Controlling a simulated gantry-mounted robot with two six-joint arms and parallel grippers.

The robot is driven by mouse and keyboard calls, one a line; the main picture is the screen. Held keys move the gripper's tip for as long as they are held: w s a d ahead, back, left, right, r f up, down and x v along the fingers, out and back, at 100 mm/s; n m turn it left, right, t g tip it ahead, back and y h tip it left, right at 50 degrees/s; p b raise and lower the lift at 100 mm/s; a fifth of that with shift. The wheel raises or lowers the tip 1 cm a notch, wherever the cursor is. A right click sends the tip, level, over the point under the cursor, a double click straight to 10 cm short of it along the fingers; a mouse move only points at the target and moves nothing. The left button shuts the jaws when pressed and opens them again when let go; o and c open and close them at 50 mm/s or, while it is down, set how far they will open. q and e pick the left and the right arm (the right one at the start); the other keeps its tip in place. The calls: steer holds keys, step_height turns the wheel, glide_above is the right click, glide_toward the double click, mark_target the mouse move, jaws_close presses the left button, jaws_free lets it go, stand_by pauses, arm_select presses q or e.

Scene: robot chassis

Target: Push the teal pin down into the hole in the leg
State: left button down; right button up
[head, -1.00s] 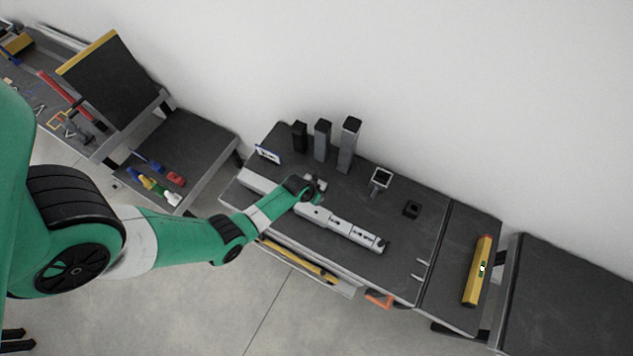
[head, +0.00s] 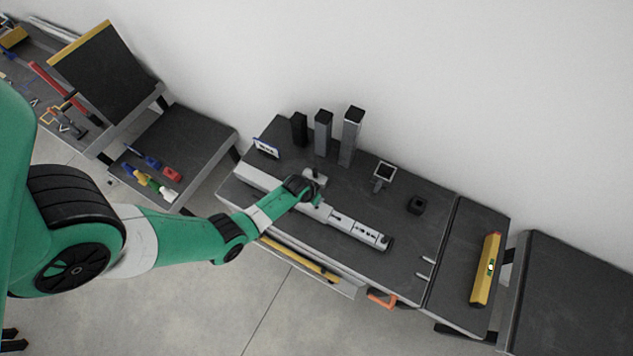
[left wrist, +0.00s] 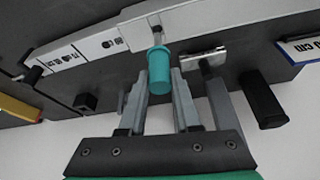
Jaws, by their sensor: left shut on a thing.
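The teal pin (left wrist: 159,72) is between the fingers of my left gripper (left wrist: 157,92) in the left wrist view, and the gripper is shut on it. The pin's narrow grey end points at the pale leg (left wrist: 210,16), close to a dark hole (left wrist: 157,29). I cannot tell whether the tip has entered the hole. In the head view the pale leg (head: 345,228) lies along the bench, and my left gripper (head: 317,192) is over its middle. The pin is not clear there. My right gripper is not in view.
Several dark upright posts (head: 351,135) stand at the back of the bench. A square-topped grey part (head: 384,172) and a small black block (head: 417,205) stand right of the gripper. A yellow level (head: 486,269) lies far right. The bench between them is clear.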

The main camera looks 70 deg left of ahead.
arm_select(q)
steer(key=shift+f+b, duration=2.6)
steer(key=shift+f, duration=0.35)
steer(key=c, duration=0.5)
jaws_free()
steer(key=shift+r, duration=0.1)
steer(key=p+v, duration=1)
steer(key=v, duration=0.1)
steer(key=shift+s+r, duration=0.1)
steer(key=shift+r, duration=0.1)
